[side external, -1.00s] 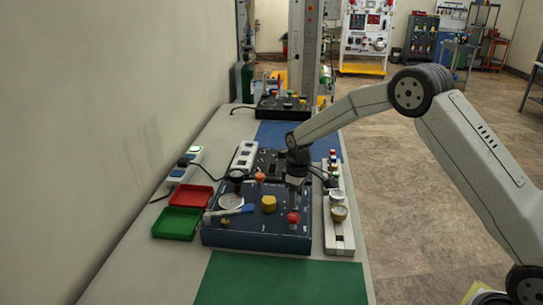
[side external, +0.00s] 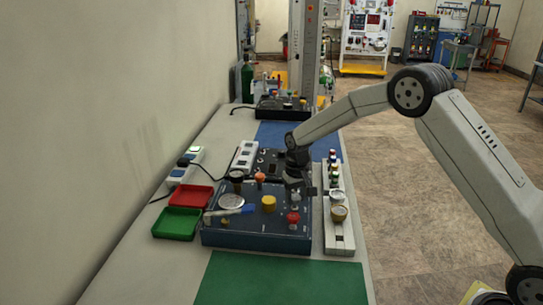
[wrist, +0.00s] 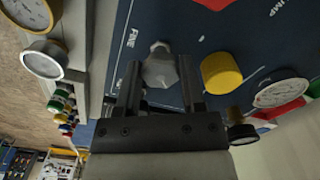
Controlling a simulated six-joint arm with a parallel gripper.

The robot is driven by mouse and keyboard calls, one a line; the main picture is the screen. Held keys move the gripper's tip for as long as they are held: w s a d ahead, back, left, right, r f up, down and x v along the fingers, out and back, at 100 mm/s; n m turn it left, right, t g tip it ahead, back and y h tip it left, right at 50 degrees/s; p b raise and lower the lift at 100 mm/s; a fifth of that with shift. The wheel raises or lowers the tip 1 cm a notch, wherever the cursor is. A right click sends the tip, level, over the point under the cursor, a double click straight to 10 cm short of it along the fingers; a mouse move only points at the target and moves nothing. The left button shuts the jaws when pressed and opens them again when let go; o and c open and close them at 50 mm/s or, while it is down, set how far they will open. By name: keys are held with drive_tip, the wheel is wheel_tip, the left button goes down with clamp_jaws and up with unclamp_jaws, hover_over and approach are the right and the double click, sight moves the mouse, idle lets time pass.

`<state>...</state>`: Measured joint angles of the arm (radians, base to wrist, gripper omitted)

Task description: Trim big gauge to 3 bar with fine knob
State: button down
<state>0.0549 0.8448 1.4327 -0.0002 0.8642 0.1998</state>
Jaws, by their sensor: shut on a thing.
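The fine knob (wrist: 160,66) is a grey lobed knob beside the "FINE" lettering on the dark blue panel (side external: 255,240). My gripper (wrist: 160,78) is shut on it, with one finger on each side of it. In the side external view my gripper (side external: 296,190) points down over the panel's right part, and the knob is mostly hidden there. A large round white dial (side external: 231,201) sits on the panel's left side and is partly in the wrist view (wrist: 282,93). Its reading is too small to tell.
A yellow knob (side external: 269,203) and a red knob (side external: 293,217) stand near my gripper. A rail with gauges (side external: 338,213) runs along the right. Red (side external: 191,196) and green (side external: 176,223) trays lie at left. The green mat (side external: 280,280) in front is clear.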

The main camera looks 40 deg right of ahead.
sight(298, 200)
idle(0.3)
drive_tip(key=shift+c, duration=1)
unclamp_jaws()
drive_tip(key=shift+r, duration=0.15)
drive_tip(key=shift+r, duration=3.8)
drive_tip(key=shift+s, duration=0.1)
drive_tip(key=shift+s+a+r, duration=0.1)
drive_tip(key=shift+s+a, duration=0.05)
drive_tip(key=shift+s, duration=0.4)
drive_tip(key=s+a+f+n+t, duration=0.1)
drive_tip(key=s, duration=1.1)
drive_tip(key=s+a+f+n+t, duration=0.1)
drive_tip(key=s+n, duration=0.1)
drive_tip(key=s, duration=1)
drive_tip(key=shift+a+t, duration=0.3)
